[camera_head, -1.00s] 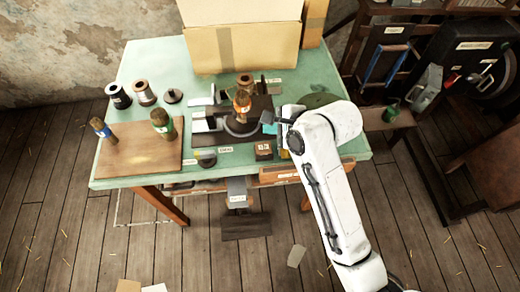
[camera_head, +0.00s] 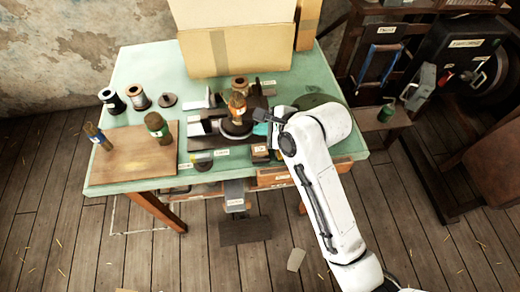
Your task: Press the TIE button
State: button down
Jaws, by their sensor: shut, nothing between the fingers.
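I cannot pick out the TIE button for certain, as the small labels are too blurred to read. A dark block with a reddish-brown top (camera_head: 260,153) sits at the table's front edge, beside a white label (camera_head: 222,152). A round dark piece (camera_head: 203,161) stands left of it, with another label. Behind them is a dark machine with a round base, and an orange-brown bottle-like figure (camera_head: 237,107) stands upright on it. My gripper (camera_head: 260,119) is shut and empty, just right of this figure; whether they touch is unclear. My white arm hides the table's right part.
The green table (camera_head: 140,75) holds a large cardboard box (camera_head: 237,50) at the back. Spools (camera_head: 138,97) and a wooden board (camera_head: 130,160) with two upright figures are on the left. A side bench (camera_head: 385,117) with a green item stands right.

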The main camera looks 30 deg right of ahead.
jog(key=b, duration=0.5)
send_over(258, 148)
jog(key=s, duration=0.2)
jog(key=f, duration=0.4)
jog(key=shift+w+d+f, duration=0.1)
jog(key=shift+w+d, duration=0.1)
jog(key=shift+d, duration=0.1)
jog(key=shift+f, duration=1.15)
jog(key=shift+f, duration=0.2)
jog(key=shift+f, duration=0.2)
jog(key=shift+f, duration=0.9)
dwell(0.9)
jog(key=shift+r, duration=0.15)
dwell(0.3)
jog(key=shift+r+p, duration=1.2)
jog(key=shift+p, duration=0.25)
